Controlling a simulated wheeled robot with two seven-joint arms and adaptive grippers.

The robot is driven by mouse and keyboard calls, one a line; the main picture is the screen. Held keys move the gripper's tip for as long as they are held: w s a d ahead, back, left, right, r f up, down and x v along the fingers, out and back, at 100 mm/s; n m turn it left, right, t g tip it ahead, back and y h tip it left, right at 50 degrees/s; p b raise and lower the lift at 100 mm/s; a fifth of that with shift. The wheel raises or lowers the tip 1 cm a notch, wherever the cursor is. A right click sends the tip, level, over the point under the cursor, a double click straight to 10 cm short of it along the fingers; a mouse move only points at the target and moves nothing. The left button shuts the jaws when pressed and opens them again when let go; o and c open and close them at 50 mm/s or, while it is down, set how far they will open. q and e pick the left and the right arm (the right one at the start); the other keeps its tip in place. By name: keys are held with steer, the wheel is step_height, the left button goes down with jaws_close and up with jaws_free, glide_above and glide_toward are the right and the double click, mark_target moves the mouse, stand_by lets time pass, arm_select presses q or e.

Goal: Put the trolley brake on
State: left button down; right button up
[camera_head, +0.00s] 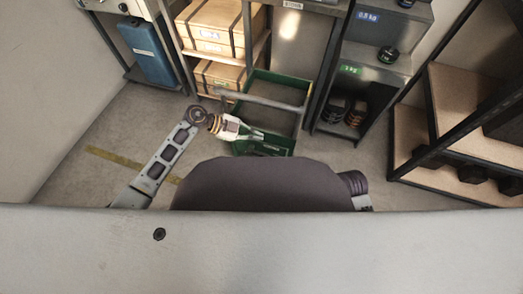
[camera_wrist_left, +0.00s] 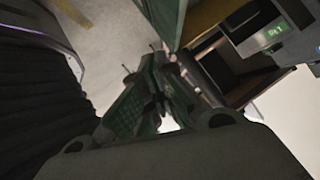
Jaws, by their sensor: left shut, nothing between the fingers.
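The trolley (camera_head: 301,118) is a low green open bin with a grey bar (camera_head: 262,101) across it, standing on the floor at the centre of the head view. My left gripper (camera_head: 261,135) is shut and empty at the trolley's near left side, over or close to its near wall; I cannot tell whether they touch. In the left wrist view my left gripper (camera_wrist_left: 158,60) points at a green wall of the trolley (camera_wrist_left: 165,14). I cannot make out the brake lever in either view. My right gripper does not show.
Wooden crates (camera_head: 212,27) stand on a shelf behind the trolley. A blue container (camera_head: 147,52) is at the back left. Grey shelves with weights (camera_head: 388,54) and a dark rack (camera_head: 443,128) stand to the right. Floor is clear on the left, around a yellow line (camera_head: 112,157).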

arm_select(q)
steer(key=a+y, duration=0.1)
steer(key=a+f+y, duration=0.1)
steer(key=a, duration=0.1)
steer(key=a+f+g+y, duration=0.1)
steer(key=shift+w+a+f+p, duration=0.2)
steer(key=shift+a+p, duration=0.1)
steer(key=shift+p, duration=0.1)
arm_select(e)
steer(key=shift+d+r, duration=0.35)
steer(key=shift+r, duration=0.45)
arm_select(q)
steer(key=b, duration=0.4)
glide_above(269, 157)
steer(key=a, duration=0.3)
steer(key=shift+f, duration=3.75)
steer(key=shift+w+a+f+b, duration=0.1)
steer(key=shift+a+f+b, duration=0.05)
steer(key=shift+f+b, duration=0.65)
steer(key=shift+w+a+f+b, duration=0.1)
steer(key=shift+f+b, duration=0.45)
steer(key=shift+f, duration=0.45)
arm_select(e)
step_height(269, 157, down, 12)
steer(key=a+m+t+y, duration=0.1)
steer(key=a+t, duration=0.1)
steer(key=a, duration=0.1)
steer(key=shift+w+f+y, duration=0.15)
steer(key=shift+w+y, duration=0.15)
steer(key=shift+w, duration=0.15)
